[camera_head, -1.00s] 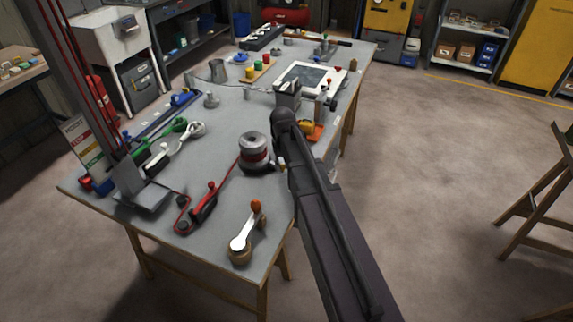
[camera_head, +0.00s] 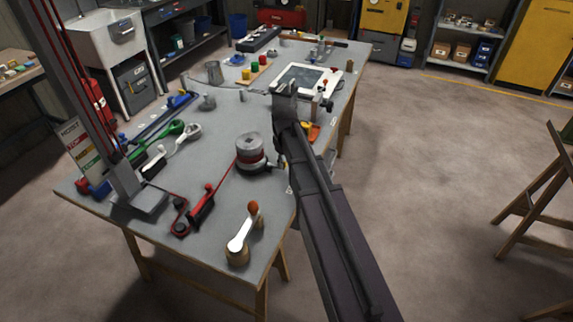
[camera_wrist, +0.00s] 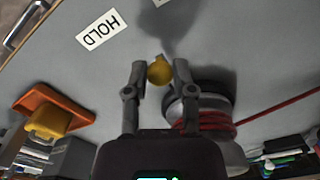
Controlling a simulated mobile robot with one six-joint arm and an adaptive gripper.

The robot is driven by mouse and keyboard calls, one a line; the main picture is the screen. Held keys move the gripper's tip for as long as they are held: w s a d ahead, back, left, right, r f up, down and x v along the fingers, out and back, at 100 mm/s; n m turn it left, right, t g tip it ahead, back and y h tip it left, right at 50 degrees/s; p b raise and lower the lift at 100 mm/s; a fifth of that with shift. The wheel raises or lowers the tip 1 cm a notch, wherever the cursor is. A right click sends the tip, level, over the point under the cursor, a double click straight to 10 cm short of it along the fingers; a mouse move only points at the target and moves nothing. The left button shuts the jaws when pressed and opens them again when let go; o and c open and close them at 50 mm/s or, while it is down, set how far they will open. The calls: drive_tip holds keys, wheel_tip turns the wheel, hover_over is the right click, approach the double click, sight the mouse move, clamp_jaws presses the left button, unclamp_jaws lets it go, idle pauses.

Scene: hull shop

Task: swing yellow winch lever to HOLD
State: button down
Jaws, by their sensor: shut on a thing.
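In the wrist view the yellow round knob of the winch lever (camera_wrist: 160,71) sits between the two fingertips of my gripper (camera_wrist: 157,74), which is shut on it. The white HOLD label (camera_wrist: 101,30) lies on the grey bench up and left of the knob, with a gap between them. The winch drum (camera_wrist: 207,122), wound with red rope, is just right of and below the fingers. It also shows in the head view (camera_head: 250,147), left of my arm. In the head view my arm hides the fingers and most or all of the lever.
An orange and yellow tool (camera_wrist: 50,115) lies left of my gripper in the wrist view. A red lever (camera_head: 201,208) and a white lever with an orange knob (camera_head: 244,232) are near the bench's (camera_head: 185,235) front. A framed panel (camera_head: 305,78) lies beyond my arm.

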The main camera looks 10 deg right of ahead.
drive_tip(key=w+n, duration=0.1)
drive_tip(key=n, duration=0.2)
drive_tip(key=w+n, duration=0.1)
drive_tip(key=n, duration=0.1)
drive_tip(key=shift+w+d+n, duration=0.3)
drive_tip(key=shift+d, duration=0.05)
idle(0.3)
drive_tip(key=shift+c, duration=2.4)
unclamp_jaws()
drive_tip(key=shift+d, duration=0.1)
drive_tip(key=shift+s+d+r+m+p, duration=0.2)
drive_tip(key=shift+s+m, duration=0.05)
drive_tip(key=shift+s, duration=0.4)
drive_tip(key=shift+s+d+r+m+p, duration=0.2)
drive_tip(key=shift+s+m, duration=0.05)
drive_tip(key=shift+s, duration=0.35)
drive_tip(key=s+a+r+m+p, duration=0.1)
drive_tip(key=s+r+m+p, duration=0.1)
drive_tip(key=s+m, duration=0.3)
drive_tip(key=s+a+r+m+p, duration=0.1)
drive_tip(key=s+m, duration=0.4)
drive_tip(key=s, duration=0.7)
drive_tip(key=shift+s+a+r+p, duration=0.2)
drive_tip(key=shift+s+r+p, duration=0.1)
drive_tip(key=shift+r+p, duration=0.35)
